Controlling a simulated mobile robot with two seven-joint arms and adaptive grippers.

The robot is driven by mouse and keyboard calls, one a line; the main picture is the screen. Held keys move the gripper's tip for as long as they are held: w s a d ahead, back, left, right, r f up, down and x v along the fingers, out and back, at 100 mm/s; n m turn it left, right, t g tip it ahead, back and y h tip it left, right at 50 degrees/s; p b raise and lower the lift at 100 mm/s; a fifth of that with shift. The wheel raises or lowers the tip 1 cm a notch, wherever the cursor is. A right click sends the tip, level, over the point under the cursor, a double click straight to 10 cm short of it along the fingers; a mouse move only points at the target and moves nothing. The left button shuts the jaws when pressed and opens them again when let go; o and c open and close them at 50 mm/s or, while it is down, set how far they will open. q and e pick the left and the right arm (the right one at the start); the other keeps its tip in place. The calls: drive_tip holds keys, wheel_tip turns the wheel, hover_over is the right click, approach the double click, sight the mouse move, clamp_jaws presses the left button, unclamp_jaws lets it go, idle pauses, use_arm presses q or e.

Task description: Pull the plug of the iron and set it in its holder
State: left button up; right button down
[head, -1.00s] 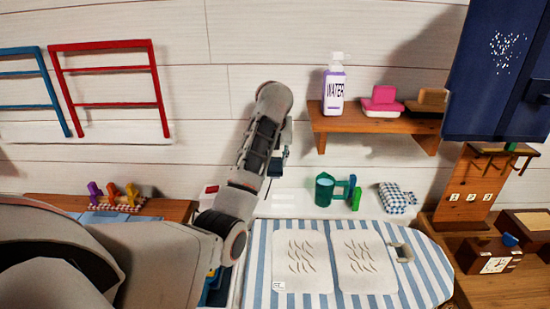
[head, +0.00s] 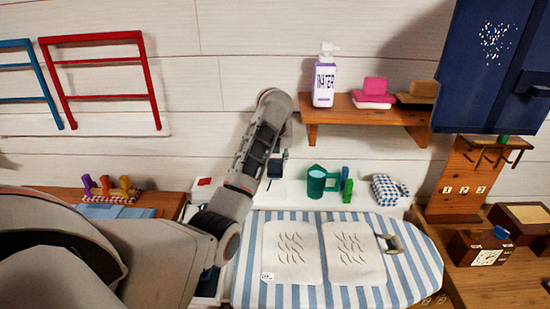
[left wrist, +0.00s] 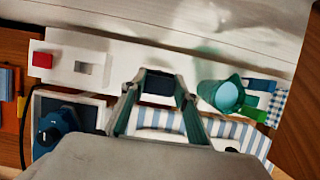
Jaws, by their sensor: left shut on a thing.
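My left gripper (head: 276,166) is over the white ledge behind the ironing board. In the left wrist view its fingers (left wrist: 158,88) are shut on a dark, blocky thing that looks like the plug; the fingers partly hide it. A blue and dark thing, apparently the iron (left wrist: 58,124), stands in a dark-lined, white-rimmed tray at the lower left of the wrist view. A black cord runs along the tray's left side. In the head view my arm mostly covers that spot. I cannot make out a separate plug holder for certain. My right gripper is not in view.
The white ledge carries a red switch (left wrist: 42,60), a grey square (left wrist: 85,67), a teal jug (head: 317,183), and a checked pouch (head: 388,189). The striped ironing board (head: 418,265) is in front. A wooden shelf (head: 365,108) hangs above, right of my arm.

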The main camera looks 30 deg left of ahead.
sight(275, 174)
use_arm(q)
drive_tip(key=shift+f, duration=3.15)
drive_tip(key=shift+f, duration=0.25)
drive_tip(key=o, duration=1.2)
drive_tip(key=v, duration=1.2)
drive_tip(key=shift+d, duration=0.1)
